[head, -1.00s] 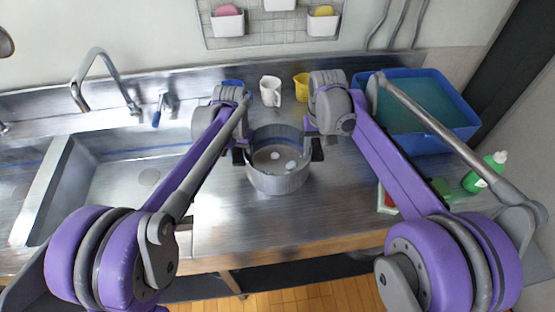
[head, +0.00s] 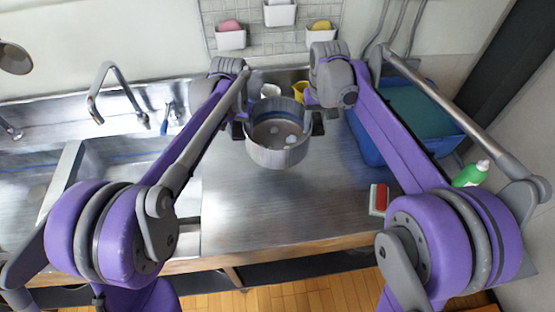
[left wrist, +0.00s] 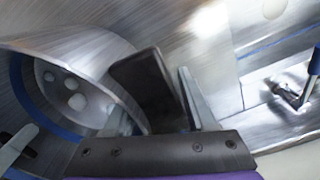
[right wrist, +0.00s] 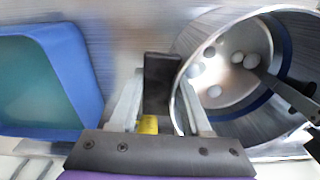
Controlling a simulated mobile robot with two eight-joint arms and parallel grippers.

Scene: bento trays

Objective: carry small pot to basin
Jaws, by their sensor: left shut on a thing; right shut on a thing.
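The small pot (head: 278,157) is a grey metal pot with several white round things inside. It is upright between my two grippers, apparently above the counter. My left gripper (head: 238,130) is shut on its left rim and my right gripper (head: 317,125) on its right rim. The pot's wall also shows in the left wrist view (left wrist: 95,52) and the right wrist view (right wrist: 290,150). The blue basin (head: 366,140), holding teal water, stands to the right of the pot, partly behind my right arm. Its blue edge fills the left of the right wrist view (right wrist: 75,75).
A sink (head: 130,165) with a tap (head: 115,90) lies left. A white cup (head: 270,91) and a yellow cup (head: 300,90) stand behind the pot, partly hidden. The front counter is clear.

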